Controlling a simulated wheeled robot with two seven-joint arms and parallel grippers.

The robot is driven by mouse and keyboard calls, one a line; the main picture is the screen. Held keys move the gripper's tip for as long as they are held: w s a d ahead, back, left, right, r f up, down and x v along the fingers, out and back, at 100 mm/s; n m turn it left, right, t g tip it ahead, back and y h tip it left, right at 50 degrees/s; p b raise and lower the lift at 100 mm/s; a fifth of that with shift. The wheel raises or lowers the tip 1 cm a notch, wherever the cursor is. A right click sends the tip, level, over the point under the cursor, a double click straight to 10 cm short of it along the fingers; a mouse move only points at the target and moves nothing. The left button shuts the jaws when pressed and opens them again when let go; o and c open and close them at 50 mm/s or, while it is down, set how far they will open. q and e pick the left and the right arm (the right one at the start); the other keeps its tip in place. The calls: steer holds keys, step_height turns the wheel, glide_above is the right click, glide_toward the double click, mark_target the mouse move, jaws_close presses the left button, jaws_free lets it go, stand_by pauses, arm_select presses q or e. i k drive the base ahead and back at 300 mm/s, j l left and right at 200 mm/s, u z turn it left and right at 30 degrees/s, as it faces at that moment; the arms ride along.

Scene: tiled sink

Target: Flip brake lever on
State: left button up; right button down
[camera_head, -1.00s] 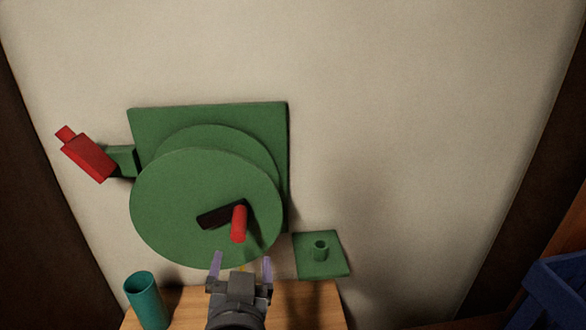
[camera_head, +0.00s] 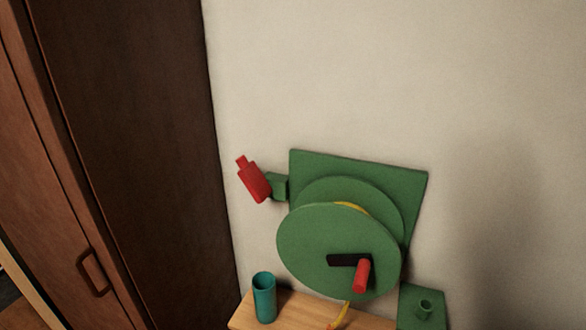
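The red brake lever (camera_head: 254,181) sits on a small green bracket (camera_head: 278,187) at the left side of the green wall-mounted reel. It tilts with its narrow end up and to the left. The reel's round front disc (camera_head: 310,245) carries a black crank arm (camera_head: 343,260) with a red handle (camera_head: 362,275). A square green back plate (camera_head: 400,185) is fixed to the wall behind it. Neither of my grippers is in view.
A teal cup (camera_head: 264,298) stands on a wooden shelf (camera_head: 290,308) below the reel. A yellow strip (camera_head: 340,316) hangs under the disc. A green plate with a peg (camera_head: 424,308) is at lower right. A dark wooden cabinet (camera_head: 130,150) fills the left.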

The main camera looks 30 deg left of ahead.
mark_target(250, 175)
steer(key=u, duration=1.3)
